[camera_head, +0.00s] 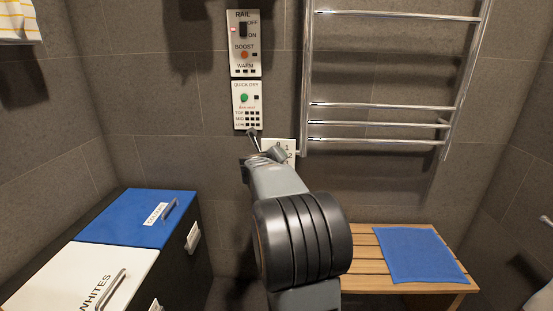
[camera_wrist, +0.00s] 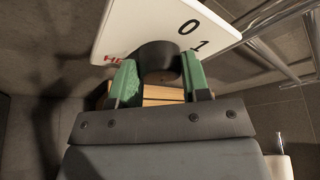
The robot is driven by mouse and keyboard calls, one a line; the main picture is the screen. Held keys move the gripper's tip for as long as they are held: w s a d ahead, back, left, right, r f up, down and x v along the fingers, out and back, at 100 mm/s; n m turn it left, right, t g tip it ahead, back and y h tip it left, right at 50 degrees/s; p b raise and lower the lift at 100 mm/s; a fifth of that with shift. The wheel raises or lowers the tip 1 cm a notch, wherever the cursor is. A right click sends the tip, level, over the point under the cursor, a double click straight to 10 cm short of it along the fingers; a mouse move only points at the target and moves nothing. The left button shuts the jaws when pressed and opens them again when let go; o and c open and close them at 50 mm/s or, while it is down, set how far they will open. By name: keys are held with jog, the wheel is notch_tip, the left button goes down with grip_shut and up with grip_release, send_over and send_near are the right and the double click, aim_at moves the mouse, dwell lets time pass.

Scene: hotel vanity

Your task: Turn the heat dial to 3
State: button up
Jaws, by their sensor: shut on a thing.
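The heat dial is a dark round knob (camera_wrist: 160,62) on a white plate (camera_wrist: 118,32), seen in the wrist view. The plate shows the numbers 0 and 1 and part of a red word. My gripper (camera_wrist: 160,82) has its green fingers shut on the knob, one on each side. The dial itself is hidden there. I cannot tell which number the dial points to.
Above the dial are a QUICK DRY panel (camera_head: 247,112) and a RAIL panel (camera_head: 244,58). A chrome towel rail (camera_head: 380,106) is close on the right. A wooden bench (camera_head: 360,265) with a blue cloth (camera_head: 418,255) stands below. Blue (camera_head: 130,222) and white (camera_head: 60,280) lidded bins stand left.

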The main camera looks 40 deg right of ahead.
jog(key=o, duration=0.9)
jog(key=shift+a, duration=0.1)
jog(key=p+v, duration=0.3)
jog(key=v, duration=1)
jog(key=shift+s+a+r+p, duration=0.1)
jog(key=shift+s+a+p, duration=0.05)
jog(key=shift+a+p, duration=0.15)
